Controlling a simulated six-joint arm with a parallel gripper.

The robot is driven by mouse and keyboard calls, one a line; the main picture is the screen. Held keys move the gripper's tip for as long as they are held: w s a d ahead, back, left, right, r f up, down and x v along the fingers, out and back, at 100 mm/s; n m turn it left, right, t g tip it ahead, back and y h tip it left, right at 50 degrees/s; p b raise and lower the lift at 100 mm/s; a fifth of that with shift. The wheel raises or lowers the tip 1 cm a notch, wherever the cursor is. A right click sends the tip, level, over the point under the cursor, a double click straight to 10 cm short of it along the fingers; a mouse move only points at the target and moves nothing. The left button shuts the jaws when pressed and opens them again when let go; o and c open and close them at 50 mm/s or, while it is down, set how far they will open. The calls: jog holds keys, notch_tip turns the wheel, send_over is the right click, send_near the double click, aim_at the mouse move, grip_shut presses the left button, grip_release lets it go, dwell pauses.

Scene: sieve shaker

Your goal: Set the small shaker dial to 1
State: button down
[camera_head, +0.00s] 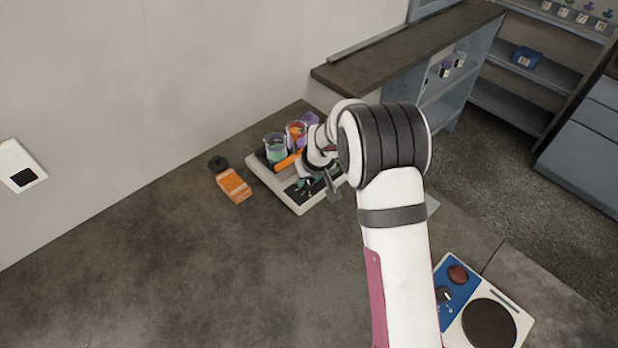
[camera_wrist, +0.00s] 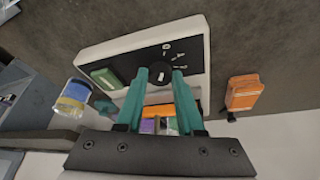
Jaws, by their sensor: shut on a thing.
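The small shaker (camera_head: 262,178) stands on the bench with a pale body and a dark front panel; in the wrist view its pale rim (camera_wrist: 135,42) frames the panel. The round black dial (camera_wrist: 160,76) has a white mark, and small white marks surround it on the panel. My gripper (camera_wrist: 160,73) has its two teal fingers on either side of the dial and is shut on it. In the head view my gripper (camera_head: 305,184) is over the panel, and the arm partly hides the shaker. I cannot read which number the dial points at.
Jars with green (camera_head: 275,150) and orange (camera_head: 296,133) contents sit on the shaker's back part. An orange and black object (camera_head: 234,184) lies left of it. A device with a blue panel and dark round plate (camera_head: 490,325) stands lower right. The left bench is clear.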

jog(key=m+h, duration=0.1)
jog(key=m, duration=0.3)
jog(key=shift+a+h, duration=0.2)
jog(key=shift+h, duration=0.2)
jog(key=shift+a+m+h, duration=0.1)
jog(key=shift+m+h, duration=0.5)
jog(key=shift+m, duration=1.4)
jog(key=c, duration=0.5)
grip_release()
jog(key=shift+r, duration=0.1)
jog(key=v, duration=1.5)
jog(key=shift+s+a+r, duration=0.15)
jog(key=shift+s+r, duration=0.1)
jog(key=shift+r, duration=0.05)
